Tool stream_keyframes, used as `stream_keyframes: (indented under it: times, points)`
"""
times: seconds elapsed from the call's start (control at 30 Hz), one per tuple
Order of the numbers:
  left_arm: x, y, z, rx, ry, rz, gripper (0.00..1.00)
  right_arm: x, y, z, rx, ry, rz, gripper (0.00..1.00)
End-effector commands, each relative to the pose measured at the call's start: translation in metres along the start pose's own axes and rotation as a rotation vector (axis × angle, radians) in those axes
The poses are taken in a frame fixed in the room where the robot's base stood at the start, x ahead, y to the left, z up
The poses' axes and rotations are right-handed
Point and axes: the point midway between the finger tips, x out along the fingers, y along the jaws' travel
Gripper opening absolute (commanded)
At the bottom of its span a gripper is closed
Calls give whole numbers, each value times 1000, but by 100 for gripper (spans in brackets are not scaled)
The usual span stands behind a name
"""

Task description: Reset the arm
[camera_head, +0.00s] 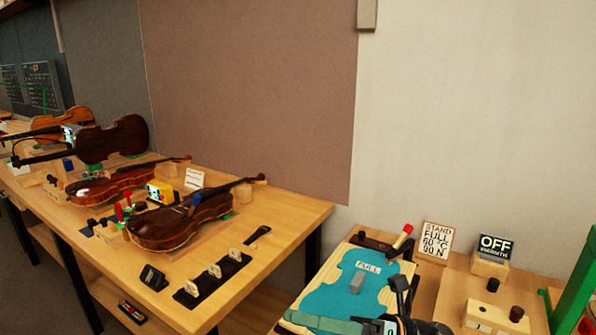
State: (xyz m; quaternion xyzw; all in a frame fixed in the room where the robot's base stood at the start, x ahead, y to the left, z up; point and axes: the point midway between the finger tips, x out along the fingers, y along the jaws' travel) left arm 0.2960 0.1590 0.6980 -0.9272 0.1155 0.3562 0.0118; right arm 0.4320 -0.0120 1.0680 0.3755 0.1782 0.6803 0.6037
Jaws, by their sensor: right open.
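My right gripper (398,303) shows at the bottom edge, right of centre, as dark parts over the right edge of a blue violin-shaped form (335,295). It is open, and I see nothing held in it. Part of it is cut off by the frame. I cannot tell whether it touches the form. My left gripper is not in view.
The form, with a grey block (357,283) on it, lies on the right bench. Behind are a red-tipped handle (402,236), a "STAND FULL" card (437,243) and an "OFF" display (495,246). Several violins, including a dark one (180,222), lie on the left bench (285,212).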

Motion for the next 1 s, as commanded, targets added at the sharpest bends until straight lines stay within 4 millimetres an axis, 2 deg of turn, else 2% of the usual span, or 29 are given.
stream_keyframes:
  times: [0.07, 0.2, 0.27, 0.37, 0.47, 0.53, 0.6, 0.7, 0.83, 0.9, 1.0]
  points:
    - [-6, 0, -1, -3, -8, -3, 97, -4, -10, 4, 202, -190, -20, 57]
    - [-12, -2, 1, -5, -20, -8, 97, -32, -42, 4, 558, -516, -64, 57]
    - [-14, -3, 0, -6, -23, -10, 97, -49, -57, -3, 713, -657, -86, 57]
    - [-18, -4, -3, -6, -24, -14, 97, -85, -84, -26, 975, -896, -122, 57]
    - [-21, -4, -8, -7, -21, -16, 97, -126, -107, -65, 1233, -1141, -160, 57]
    - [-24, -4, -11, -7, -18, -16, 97, -155, -118, -102, 1411, -1319, -188, 57]
    - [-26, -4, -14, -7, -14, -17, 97, -183, -124, -144, 1578, -1497, -213, 57]
    - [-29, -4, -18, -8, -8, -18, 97, -214, -121, -203, 1769, -1721, -246, 57]
    - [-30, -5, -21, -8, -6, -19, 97, -238, -110, -260, 1926, -1929, -275, 57]
    - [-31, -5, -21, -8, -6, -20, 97, -245, -105, -278, 1973, -1999, -284, 57]
    - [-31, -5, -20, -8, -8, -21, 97, -249, -101, -292, 2006, -2049, -291, 57]
